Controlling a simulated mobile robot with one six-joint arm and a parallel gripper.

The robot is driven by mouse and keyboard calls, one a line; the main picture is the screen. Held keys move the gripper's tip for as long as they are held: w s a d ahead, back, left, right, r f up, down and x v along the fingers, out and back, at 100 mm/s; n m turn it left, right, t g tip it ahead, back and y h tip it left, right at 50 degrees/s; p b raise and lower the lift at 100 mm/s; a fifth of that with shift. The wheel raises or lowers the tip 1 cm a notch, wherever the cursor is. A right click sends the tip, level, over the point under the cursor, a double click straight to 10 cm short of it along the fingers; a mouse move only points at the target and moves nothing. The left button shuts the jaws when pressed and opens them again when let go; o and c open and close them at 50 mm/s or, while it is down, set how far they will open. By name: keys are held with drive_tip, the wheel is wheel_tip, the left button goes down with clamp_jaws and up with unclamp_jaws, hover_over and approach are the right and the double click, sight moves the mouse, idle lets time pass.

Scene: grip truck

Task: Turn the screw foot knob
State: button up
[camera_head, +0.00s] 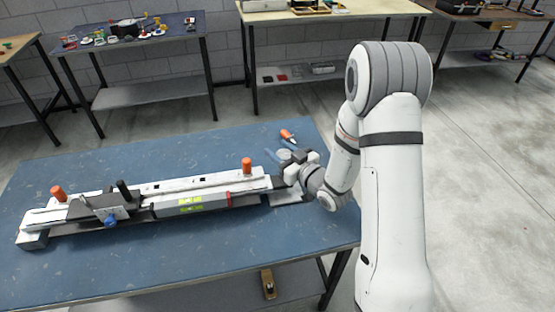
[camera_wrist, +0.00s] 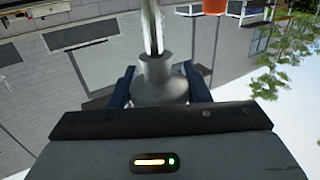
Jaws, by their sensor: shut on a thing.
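The screw foot knob (camera_wrist: 160,84) is a grey, flared round piece on a metal rod (camera_wrist: 153,28) in the wrist view. My gripper (camera_wrist: 160,76) has one dark blue finger on each side of the knob and is shut on it. In the head view my gripper (camera_head: 284,170) is at the right end of a long white and black device (camera_head: 160,190) lying on the blue table. The device has orange knobs, a black knob and a blue knob. The screw foot knob is hard to make out in the head view.
The blue table (camera_head: 200,265) has free room in front of the device and behind it. An orange-handled tool (camera_head: 288,135) lies near my gripper. Benches with small items (camera_head: 125,38) stand along the grey wall.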

drive_tip(key=m+t+h+b, duration=0.1)
drive_tip(key=m+h+b, duration=0.1)
drive_tip(key=shift+d+f+t+b, duration=0.1)
drive_tip(key=shift+f+t+b, duration=0.25)
drive_tip(key=shift+t, duration=0.05)
drive_tip(key=shift+d+r+m+t+h+b, duration=0.15)
drive_tip(key=shift+m+t+h+b, duration=0.4)
drive_tip(key=shift+h+b, duration=0.35)
drive_tip(key=shift+h, duration=0.3)
drive_tip(key=o, duration=1)
drive_tip(key=shift+w+r, duration=0.1)
drive_tip(key=shift+r, duration=0.05)
drive_tip(key=shift+c, duration=0.2)
